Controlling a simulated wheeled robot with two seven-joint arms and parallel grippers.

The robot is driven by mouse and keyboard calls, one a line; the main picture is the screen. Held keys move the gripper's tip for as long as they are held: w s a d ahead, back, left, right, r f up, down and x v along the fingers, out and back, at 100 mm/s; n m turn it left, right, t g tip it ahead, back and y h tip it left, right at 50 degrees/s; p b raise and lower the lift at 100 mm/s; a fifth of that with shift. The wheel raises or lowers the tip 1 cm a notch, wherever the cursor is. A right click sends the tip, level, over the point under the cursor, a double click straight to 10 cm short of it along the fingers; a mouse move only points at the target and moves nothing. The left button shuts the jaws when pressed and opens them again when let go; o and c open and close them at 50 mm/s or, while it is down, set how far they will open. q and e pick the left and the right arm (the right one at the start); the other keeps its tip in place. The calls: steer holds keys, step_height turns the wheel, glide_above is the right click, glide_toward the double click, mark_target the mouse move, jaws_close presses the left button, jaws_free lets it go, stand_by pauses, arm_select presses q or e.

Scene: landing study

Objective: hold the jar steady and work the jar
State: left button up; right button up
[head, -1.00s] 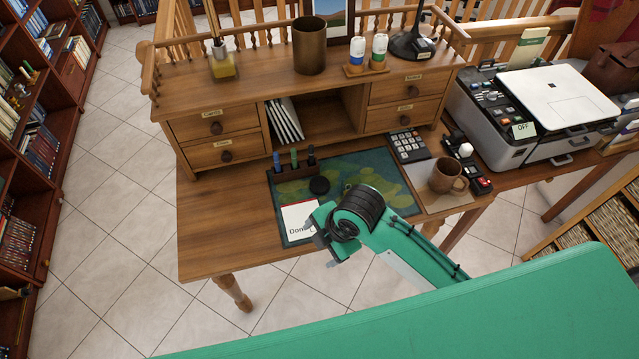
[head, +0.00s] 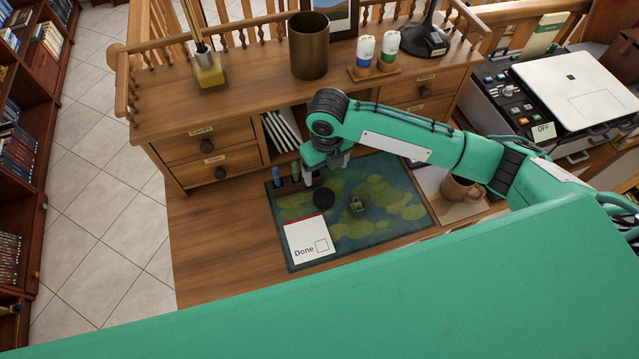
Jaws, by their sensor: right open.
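A small yellowish glass jar (head: 210,72) stands upright on the raised shelf at the back left, with a brush-like stick in it. A round black disc (head: 323,197) lies on the green patterned mat (head: 385,172); I cannot tell whether it is a lid. A small brass-and-dark item (head: 357,204) sits to its right, too small to name surely. My right gripper (head: 326,168) is open and empty, pointing down over the back of the mat, above and behind the disc. It is apart from the jar. My left gripper is out of view.
A pen rack (head: 284,184) stands close beside the right gripper, partly hidden. A brown mug (head: 460,188) stands below my right forearm. A "Done" card (head: 308,240) lies on the mat. A brass cup (head: 309,45) and two small bottles stand on the shelf. The desk's left side is clear.

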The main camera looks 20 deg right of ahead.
steer(key=p, duration=0.2)
glide_above(325, 197)
steer(key=f, duration=0.7)
steer(key=shift+s+f, duration=0.15)
steer(key=shift+s, duration=0.1)
steer(key=shift+f, duration=0.55)
steer(key=shift+w+a+f, duration=0.1)
steer(key=shift+f, duration=0.3)
step_height(325, 197, down, 3)
steer(key=shift+w+f+p, duration=0.1)
steer(key=shift+p, duration=0.7)
steer(key=shift+f, duration=0.55)
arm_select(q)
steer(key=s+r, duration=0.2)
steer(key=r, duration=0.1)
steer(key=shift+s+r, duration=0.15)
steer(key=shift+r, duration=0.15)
